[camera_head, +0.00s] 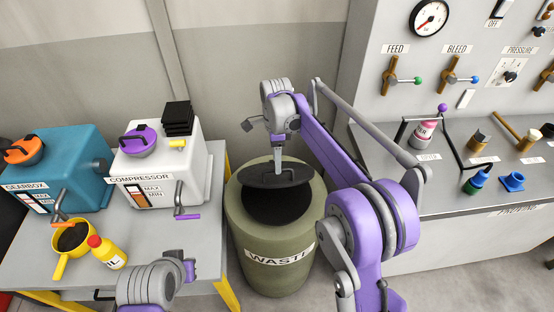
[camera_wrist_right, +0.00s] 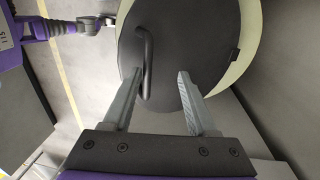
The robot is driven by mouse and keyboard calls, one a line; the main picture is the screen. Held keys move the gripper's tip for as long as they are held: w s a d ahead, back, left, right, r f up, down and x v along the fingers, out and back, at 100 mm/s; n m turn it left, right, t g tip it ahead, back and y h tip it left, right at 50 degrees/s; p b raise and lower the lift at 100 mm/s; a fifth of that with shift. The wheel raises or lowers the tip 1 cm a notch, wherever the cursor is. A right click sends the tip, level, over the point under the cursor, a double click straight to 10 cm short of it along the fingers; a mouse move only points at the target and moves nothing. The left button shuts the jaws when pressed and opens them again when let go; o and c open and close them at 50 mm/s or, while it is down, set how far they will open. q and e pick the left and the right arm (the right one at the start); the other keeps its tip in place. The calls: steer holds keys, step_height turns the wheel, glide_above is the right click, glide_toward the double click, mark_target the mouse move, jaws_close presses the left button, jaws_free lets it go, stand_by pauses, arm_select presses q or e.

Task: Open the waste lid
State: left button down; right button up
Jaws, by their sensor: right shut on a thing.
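The olive-green waste bin (camera_head: 275,247) stands on the floor between the two tables, its WASTE label facing me. Its round black lid (camera_head: 262,182) is raised and tilted, and the dark opening shows below it. The lid (camera_wrist_right: 185,45) fills the middle of the right wrist view, with its bar handle (camera_wrist_right: 148,65) by the left finger. My right gripper (camera_head: 279,160) reaches down to the lid from above and is shut on its handle. Part of my left arm shows at the bottom left of the head view; its fingers are not clear.
The right bench (camera_head: 440,195) carries tools and a bent rod below a gauge panel (camera_head: 465,85). A wall stands close behind the bin.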

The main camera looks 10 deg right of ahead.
steer(key=shift+w+r, duration=0.1)
stand_by(0.6)
arm_select(q)
steer(key=shift+w+r+p, duration=0.55)
steer(key=shift+r, duration=0.2)
arm_select(e)
step_height(320, 180, up, 11)
steer(key=w, duration=0.1)
